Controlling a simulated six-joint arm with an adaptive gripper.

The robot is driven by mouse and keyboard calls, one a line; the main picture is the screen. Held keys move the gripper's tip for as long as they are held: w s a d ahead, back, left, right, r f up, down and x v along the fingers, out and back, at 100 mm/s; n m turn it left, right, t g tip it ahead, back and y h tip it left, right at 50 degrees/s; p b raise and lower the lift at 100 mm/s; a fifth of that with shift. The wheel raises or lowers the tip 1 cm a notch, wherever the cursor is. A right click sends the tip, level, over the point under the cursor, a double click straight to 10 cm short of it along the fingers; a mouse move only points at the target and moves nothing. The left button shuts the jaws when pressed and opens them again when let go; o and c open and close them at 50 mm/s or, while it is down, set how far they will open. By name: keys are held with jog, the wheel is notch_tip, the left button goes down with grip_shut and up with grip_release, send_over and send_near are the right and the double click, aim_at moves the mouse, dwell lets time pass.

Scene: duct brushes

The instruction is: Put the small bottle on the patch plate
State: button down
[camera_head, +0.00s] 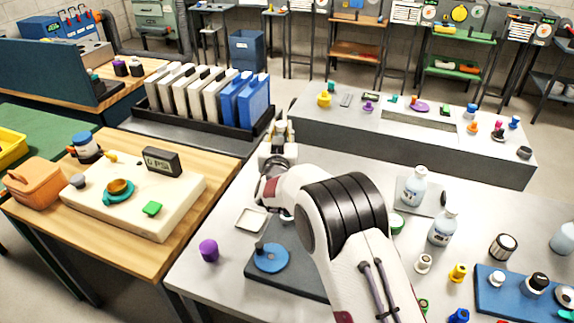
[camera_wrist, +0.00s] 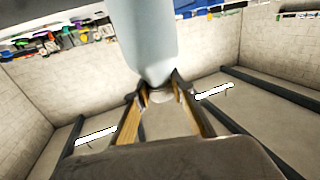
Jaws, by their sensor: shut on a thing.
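My gripper (camera_wrist: 160,95) is shut on a smooth pale grey-blue thing (camera_wrist: 155,40), which looks like the small bottle; its far end runs out of the wrist view. In the head view my gripper (camera_head: 279,130) is raised beyond the back edge of the grey table, and what it holds is hard to make out. Two pale bottles with labels, one farther back (camera_head: 414,187) and one nearer (camera_head: 443,227), stand upright to the right of my arm. I cannot tell which flat piece is the patch plate: a small white square plate (camera_head: 241,220) and a dark plate (camera_head: 300,279) lie left of my arm.
A blue disc (camera_head: 270,258) sits on the dark plate, with a purple cap (camera_head: 208,250) beside it. A rack of white and blue cases (camera_head: 200,95) stands behind left. A blue tray (camera_head: 515,293) with small parts is at front right. A low grey bench (camera_head: 330,130) lies behind.

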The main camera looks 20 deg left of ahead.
jog(key=shift+f, duration=2.65)
jog(key=shift+f, duration=1.85)
jog(key=shift+f, duration=0.2)
jog(key=c, duration=1.7)
grip_release()
jog(key=shift+f, duration=0.1)
jog(key=shift+r, duration=0.25)
jog(key=shift+v, duration=3.75)
